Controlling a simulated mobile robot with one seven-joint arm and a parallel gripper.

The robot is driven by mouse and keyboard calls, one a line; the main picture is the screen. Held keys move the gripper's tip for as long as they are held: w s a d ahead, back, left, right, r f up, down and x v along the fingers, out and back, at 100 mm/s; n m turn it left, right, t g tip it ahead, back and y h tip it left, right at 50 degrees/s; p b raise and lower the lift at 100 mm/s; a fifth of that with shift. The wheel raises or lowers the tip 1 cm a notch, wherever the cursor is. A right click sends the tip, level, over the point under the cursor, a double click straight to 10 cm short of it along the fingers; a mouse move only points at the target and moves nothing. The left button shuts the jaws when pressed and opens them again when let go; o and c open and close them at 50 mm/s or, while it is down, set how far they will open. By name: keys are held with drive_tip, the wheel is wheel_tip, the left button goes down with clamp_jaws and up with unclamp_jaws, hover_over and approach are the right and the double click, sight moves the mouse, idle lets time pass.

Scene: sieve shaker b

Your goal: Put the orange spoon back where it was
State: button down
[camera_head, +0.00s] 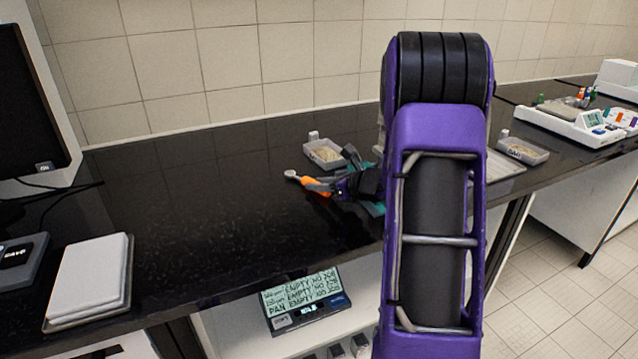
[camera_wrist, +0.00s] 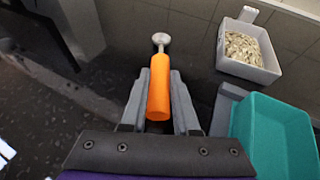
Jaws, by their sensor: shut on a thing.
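My gripper (camera_head: 330,187) is shut on the orange spoon (camera_head: 315,187) above the black bench, left of my purple arm. In the wrist view the orange handle of the spoon (camera_wrist: 159,88) lies between the two grey fingers of my gripper (camera_wrist: 158,95). The spoon's pale metal bowl points away from the gripper, to the left in the head view. Whether the spoon touches anything below is hard to tell.
A grey tray of pale grains (camera_head: 325,153) stands behind the gripper and also shows in the wrist view (camera_wrist: 247,50). A teal container (camera_wrist: 275,135) is close on the gripper's right. Another grain tray (camera_head: 523,150) is right of my arm.

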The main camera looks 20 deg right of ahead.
drive_tip(key=c, duration=0.6)
unclamp_jaws()
drive_tip(key=p+v, duration=0.1)
drive_tip(key=v, duration=1.6)
drive_tip(key=shift+s+d, duration=0.15)
